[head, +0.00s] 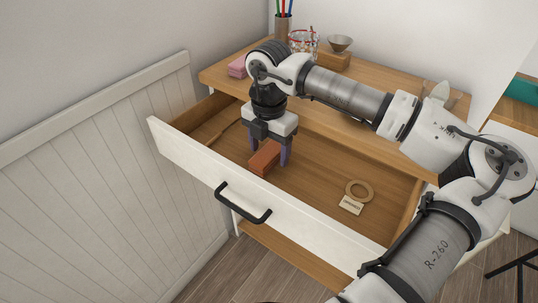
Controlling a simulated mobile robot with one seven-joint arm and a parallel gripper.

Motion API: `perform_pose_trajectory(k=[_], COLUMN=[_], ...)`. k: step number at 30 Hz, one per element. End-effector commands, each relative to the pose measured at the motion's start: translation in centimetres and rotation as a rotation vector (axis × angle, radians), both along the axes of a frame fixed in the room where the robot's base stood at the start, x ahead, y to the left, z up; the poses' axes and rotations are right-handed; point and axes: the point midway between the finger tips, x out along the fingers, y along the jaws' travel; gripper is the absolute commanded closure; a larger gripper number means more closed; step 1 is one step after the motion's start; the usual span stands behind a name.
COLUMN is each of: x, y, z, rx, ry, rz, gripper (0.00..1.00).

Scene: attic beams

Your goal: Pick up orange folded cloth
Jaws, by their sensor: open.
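The orange folded cloth (264,158) is a small block-like bundle lying in the open drawer (325,205), left of its middle. My gripper (269,156) points down right at the cloth, with its two dark fingers apart. One finger shows to the right of the cloth and the other is at its left, partly behind it. I cannot tell whether the fingers touch the cloth.
The drawer also holds a wooden ring (359,189), a small tag (351,205) and a thin stick (222,132). The drawer's white front has a black handle (243,205).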

Motion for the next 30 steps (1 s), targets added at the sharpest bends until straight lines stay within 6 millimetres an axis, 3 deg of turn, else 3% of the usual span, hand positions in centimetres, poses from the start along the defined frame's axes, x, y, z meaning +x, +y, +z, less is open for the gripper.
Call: perform_pose_trajectory(k=[4, 15, 24, 30], x=[0.0, 0.0, 0.0, 0.1], y=[0.0, 0.0, 0.0, 0.0], z=[0.0, 0.0, 0.4, 2.4], rx=[0.000, 0.000, 0.000, -0.002], ry=[0.000, 0.000, 0.000, -0.002], rz=[0.000, 0.000, -0.001, -0.001], gripper=[0.36, 0.82, 0.82, 0.82])
